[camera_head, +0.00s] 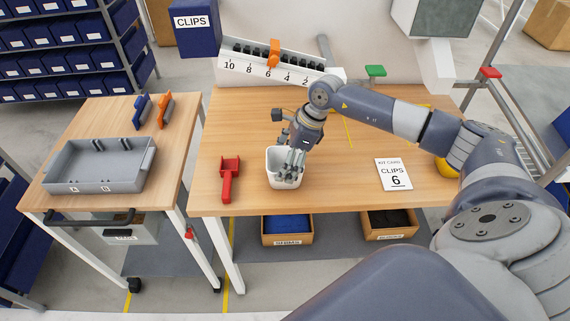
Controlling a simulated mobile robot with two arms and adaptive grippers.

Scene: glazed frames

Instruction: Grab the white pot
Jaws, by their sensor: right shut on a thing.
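The white pot (277,178) stands upright on the wooden table, left of the table's middle and close to its front edge. My right gripper (289,171) reaches down over the pot from the right. Its fingers are at the pot's right side and rim and are shut on it. The gripper hides part of the pot's opening and right wall. The pot's base seems to be on the table or very close to it. My left gripper is out of view.
A red scoop (229,178) lies just left of the pot. A card reading CLIPS 6 (394,174) lies to the right. A numbered rack (262,68) stands at the back. A side table with a grey tray (60,181) is at left. Bare tabletop (231,120) lies behind the scoop.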

